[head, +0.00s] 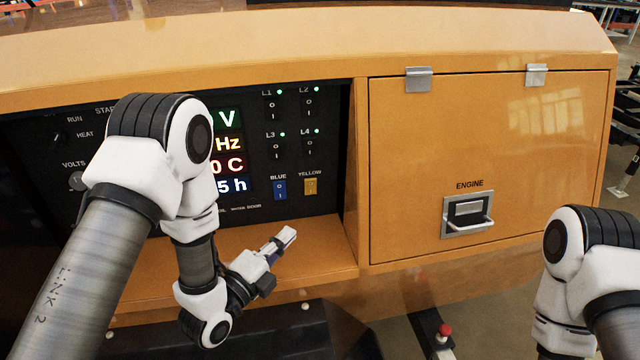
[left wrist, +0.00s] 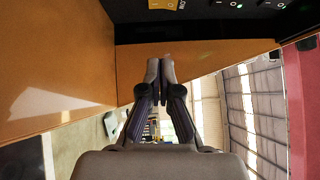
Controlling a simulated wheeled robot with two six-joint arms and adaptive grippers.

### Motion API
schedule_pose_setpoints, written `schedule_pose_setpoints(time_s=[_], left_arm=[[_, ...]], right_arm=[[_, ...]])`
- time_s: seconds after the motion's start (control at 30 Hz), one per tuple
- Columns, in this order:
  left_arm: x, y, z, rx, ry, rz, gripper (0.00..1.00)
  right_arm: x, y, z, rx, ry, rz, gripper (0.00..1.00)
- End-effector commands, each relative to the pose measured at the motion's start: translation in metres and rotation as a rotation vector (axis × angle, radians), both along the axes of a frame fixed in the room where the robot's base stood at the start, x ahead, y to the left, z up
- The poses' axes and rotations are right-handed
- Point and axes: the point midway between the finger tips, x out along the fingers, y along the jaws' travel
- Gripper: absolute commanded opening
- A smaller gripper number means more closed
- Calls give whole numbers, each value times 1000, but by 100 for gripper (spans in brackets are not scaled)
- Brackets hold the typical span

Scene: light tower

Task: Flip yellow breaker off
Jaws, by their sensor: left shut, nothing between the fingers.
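The yellow breaker (head: 310,186) is a small yellow switch under the label YELLOW, low on the right of the black control panel. The blue breaker (head: 280,189) sits just left of it. My left gripper (head: 288,236) is shut and empty, below and slightly left of the yellow breaker, apart from the panel. In the left wrist view, its closed fingers (left wrist: 160,68) point at the orange ledge, and a yellow part of the breaker (left wrist: 166,4) shows at the top edge. The breaker's lever position is too small to tell. My right gripper is outside the view.
Switches L1 to L4 (head: 290,118) with green lights are above the breakers. An orange ledge (head: 315,252) runs below the panel. An orange side wall and engine door (head: 480,130) with a handle (head: 467,216) are to the right. My right arm is at the far right.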

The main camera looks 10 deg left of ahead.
Motion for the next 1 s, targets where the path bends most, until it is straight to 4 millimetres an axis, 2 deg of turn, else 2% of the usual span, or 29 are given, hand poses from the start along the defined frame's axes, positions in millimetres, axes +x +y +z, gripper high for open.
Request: schedule_pose_setpoints(time_s=[0.1, 0.4, 0.53, 0.67, 1.0], left_arm=[[3, 0, 4, 0, -18, 0, 0], [3, 0, 6, 0, -18, 0, 0], [10, -3, 7, 1, -19, -1, 0], [28, -12, 10, 2, -22, -2, 0], [97, -40, 16, 0, -21, -2, 0]], right_arm=[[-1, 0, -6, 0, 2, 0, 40], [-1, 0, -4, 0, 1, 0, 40], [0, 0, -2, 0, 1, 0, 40], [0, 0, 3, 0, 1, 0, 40], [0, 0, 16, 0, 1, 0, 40]])
